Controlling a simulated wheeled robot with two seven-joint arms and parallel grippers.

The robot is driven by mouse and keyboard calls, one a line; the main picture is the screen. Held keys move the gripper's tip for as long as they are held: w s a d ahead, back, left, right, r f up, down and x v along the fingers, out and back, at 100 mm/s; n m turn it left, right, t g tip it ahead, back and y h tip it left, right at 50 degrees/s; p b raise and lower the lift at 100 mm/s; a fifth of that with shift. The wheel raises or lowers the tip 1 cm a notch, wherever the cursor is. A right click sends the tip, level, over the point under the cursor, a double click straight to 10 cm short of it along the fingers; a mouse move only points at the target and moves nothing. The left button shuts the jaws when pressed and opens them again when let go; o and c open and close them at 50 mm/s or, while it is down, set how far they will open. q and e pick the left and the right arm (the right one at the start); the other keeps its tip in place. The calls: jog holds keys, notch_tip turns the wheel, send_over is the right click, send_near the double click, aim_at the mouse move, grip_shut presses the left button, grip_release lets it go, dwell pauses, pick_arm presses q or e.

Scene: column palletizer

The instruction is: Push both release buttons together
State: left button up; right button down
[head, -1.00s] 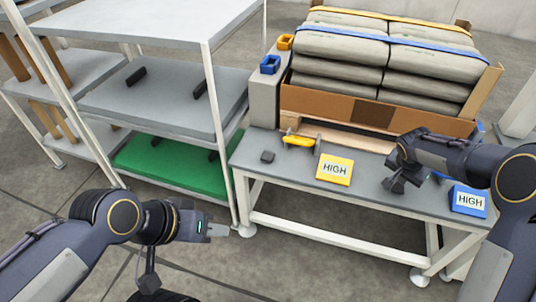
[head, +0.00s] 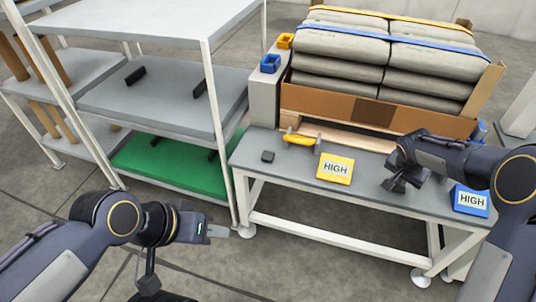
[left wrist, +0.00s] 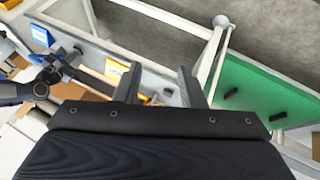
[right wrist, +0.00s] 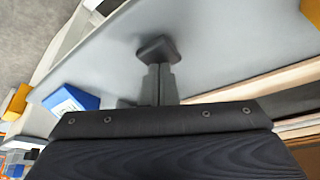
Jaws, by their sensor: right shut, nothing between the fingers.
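A small dark square block (head: 267,156), which looks like one release button, sits near the left end of the grey table. A similar dark pad (right wrist: 157,48) lies on the table just beyond my right gripper's fingertips in the right wrist view. My right gripper (head: 396,185) is shut and empty, pointing down at the tabletop; whether it touches the pad cannot be told. My left gripper (head: 219,231) is open and empty, by the table's front left leg and apart from the left block. Its two fingers stand apart in the left wrist view (left wrist: 160,88).
A yellow HIGH sign (head: 335,168) and a blue HIGH sign (head: 471,201) are at the grey table (head: 300,183). A yellow handle (head: 298,139) lies behind. A carton of stacked sacks (head: 385,65) stands at the back. A shelf rack (head: 160,110) is at left.

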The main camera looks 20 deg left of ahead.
pick_arm(q)
jog(key=shift+f, duration=0.2)
jog(key=shift+c, duration=0.2)
dwell(0.5)
